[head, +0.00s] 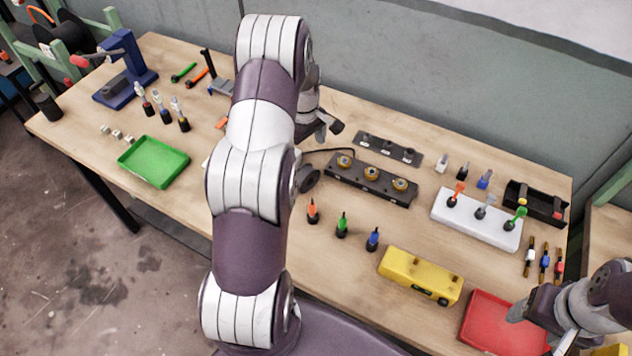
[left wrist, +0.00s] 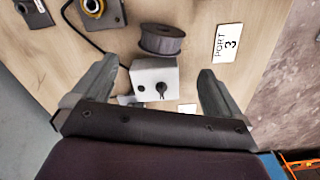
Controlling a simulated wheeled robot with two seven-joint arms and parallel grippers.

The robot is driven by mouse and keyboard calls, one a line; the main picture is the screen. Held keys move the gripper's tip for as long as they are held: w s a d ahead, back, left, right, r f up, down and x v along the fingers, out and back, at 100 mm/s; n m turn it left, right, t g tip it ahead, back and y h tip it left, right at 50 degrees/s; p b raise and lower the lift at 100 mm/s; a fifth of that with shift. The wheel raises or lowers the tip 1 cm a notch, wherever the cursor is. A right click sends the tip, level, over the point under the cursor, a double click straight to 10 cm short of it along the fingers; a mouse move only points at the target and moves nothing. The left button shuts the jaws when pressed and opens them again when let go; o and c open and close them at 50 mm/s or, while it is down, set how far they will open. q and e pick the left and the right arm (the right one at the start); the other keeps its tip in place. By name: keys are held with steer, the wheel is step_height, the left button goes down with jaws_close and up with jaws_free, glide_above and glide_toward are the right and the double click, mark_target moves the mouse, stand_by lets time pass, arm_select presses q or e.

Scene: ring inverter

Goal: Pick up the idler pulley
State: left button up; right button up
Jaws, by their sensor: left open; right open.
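The idler pulley seems to be the dark grey grooved spool (left wrist: 162,40) standing on the wooden table in the left wrist view. In the head view it shows as a dark round piece (head: 309,178) just right of my left arm. My left gripper (left wrist: 155,88) is open and empty. Its fingers point toward the spool from either side of a white block, with the spool beyond the block and apart from the fingers. In the head view my left gripper (head: 324,128) is partly hidden by my arm. My right gripper (head: 542,328) is open over the red tray.
A white block (left wrist: 153,78) with a black knob sits close to the spool. A black plate with gold rings (head: 370,180) and a cable is nearby. A "PORT 3" label (left wrist: 228,44) lies beside the spool. A red tray (head: 480,318) and yellow case (head: 420,276) stand front right.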

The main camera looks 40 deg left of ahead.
mark_target(306, 171)
arm_select(q)
steer(key=f, duration=0.2)
steer(key=a+f+p, duration=0.1)
steer(key=shift+s+f, duration=0.2)
steer(key=shift+f, duration=0.15)
steer(key=f, duration=0.1)
steer(key=f+p, duration=0.1)
steer(key=f, duration=0.1)
steer(key=shift+w+d, duration=0.15)
steer(key=shift+d, duration=0.15)
steer(key=shift+d+f, duration=0.15)
steer(key=shift+f, duration=0.2)
steer(key=f+p, duration=0.2)
steer(key=shift+d+f+p, duration=0.2)
steer(key=shift+f+p, duration=0.15)
steer(key=shift+p, duration=0.05)
steer(key=f, duration=0.2)
steer(key=shift+a+f, duration=0.2)
steer(key=shift+f, duration=0.15)
arm_select(e)
steer(key=r, duration=0.5)
steer(key=shift+a, duration=0.35)
arm_select(q)
steer(key=shift+d+r, duration=0.1)
steer(key=c, duration=1.3)
steer(key=shift+c, duration=0.9)
